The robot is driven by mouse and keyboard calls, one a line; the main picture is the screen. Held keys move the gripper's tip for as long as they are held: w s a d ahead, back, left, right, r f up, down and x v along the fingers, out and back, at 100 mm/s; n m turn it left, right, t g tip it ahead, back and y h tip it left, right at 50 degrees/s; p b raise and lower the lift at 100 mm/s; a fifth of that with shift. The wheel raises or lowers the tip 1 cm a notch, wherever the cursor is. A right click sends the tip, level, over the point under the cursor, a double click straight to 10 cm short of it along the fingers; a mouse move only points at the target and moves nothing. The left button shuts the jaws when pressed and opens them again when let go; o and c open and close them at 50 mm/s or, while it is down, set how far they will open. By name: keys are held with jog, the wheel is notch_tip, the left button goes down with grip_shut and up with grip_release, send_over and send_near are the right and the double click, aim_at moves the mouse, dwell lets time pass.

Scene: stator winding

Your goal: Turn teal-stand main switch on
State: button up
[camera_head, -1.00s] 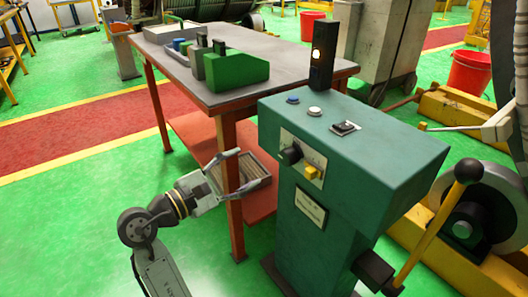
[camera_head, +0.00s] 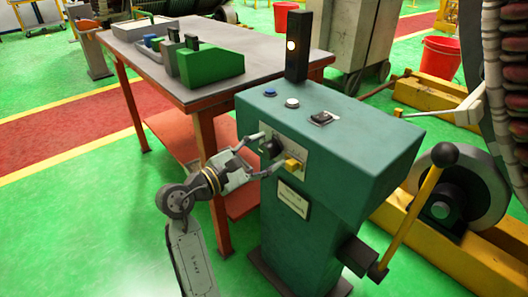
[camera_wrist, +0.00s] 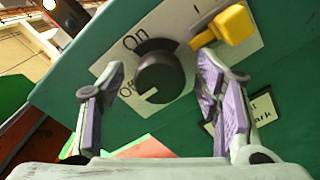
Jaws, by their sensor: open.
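The teal stand (camera_head: 330,150) stands upright in the middle of the head view. Its main switch is a round black knob (camera_wrist: 160,78) on a pale plate (camera_wrist: 212,32) marked On and Off; the knob's white mark points toward Off. The knob also shows in the head view (camera_head: 272,147). My gripper (camera_head: 268,154) is open in front of the plate. In the wrist view its two purple-padded fingers (camera_wrist: 166,98) lie on either side of the knob, with gaps visible. The right finger appears close to a yellow switch (camera_wrist: 235,24) in the picture; contact cannot be told.
A grey-topped table (camera_head: 255,62) with a green block (camera_head: 210,66) stands behind left. A lever with a black ball (camera_head: 445,155) and a wheel (camera_head: 465,190) are at the right. Green floor is open at left.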

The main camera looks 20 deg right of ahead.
jog(key=shift+c, duration=0.3)
jog(key=c, duration=1.1)
jog(key=shift+m, duration=0.4)
jog(key=m, duration=0.3)
jog(key=shift+f+m, duration=0.1)
jog(key=shift+m, duration=0.3)
jog(key=m+b, duration=0.1)
jog(key=m, duration=0.3)
jog(key=shift+f+m, duration=0.15)
jog(key=shift+m, duration=0.15)
jog(key=m+b, duration=0.3)
jog(key=m, duration=0.2)
jog(key=shift+f, duration=0.15)
jog(key=shift+m+b, duration=0.95)
jog(key=shift+m, duration=1.05)
